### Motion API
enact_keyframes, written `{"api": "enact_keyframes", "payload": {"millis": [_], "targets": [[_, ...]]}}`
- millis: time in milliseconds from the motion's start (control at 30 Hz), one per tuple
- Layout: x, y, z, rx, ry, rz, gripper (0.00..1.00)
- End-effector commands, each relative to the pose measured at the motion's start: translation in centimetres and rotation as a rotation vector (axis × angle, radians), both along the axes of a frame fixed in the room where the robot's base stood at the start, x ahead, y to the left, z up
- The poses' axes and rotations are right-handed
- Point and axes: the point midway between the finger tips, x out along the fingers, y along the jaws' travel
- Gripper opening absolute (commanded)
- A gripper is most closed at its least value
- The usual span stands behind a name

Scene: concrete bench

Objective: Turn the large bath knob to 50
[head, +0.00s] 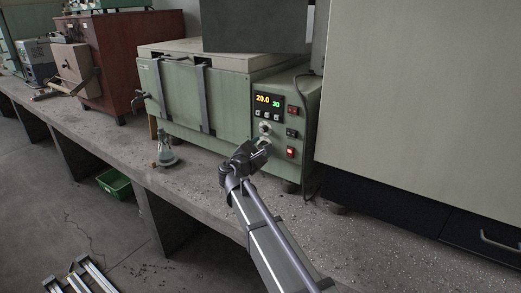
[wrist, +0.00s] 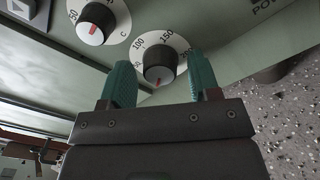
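The green bath (head: 178,98) stands on the bench, with a control panel at its right end and a display (head: 268,101) reading 20.0 and 30. A second black knob (wrist: 96,18) with a dial marked 50 and C is up and left. My gripper (wrist: 158,76) is open, its teal fingers on either side of the lower knob; contact cannot be told. In the head view my gripper (head: 262,147) partly hides the lower panel.
A glass flask (head: 165,152) stands on the bench in front of the bath. A red switch (head: 291,153) glows on the panel's right side. A large pale green cabinet (head: 420,100) rises to the right. A brown box-shaped device (head: 115,62) stands to the left.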

Motion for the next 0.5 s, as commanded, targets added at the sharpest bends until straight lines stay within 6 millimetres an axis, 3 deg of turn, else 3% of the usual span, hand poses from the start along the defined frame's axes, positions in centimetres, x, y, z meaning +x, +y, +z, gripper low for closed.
{"api": "enact_keyframes", "payload": {"millis": [433, 500], "targets": [[-0.02, 0.02, -0.01, 0.0, 0.0, 0.0, 0.13], [-0.03, 0.01, 0.0, 0.0, 0.0, 0.0, 0.11]]}}
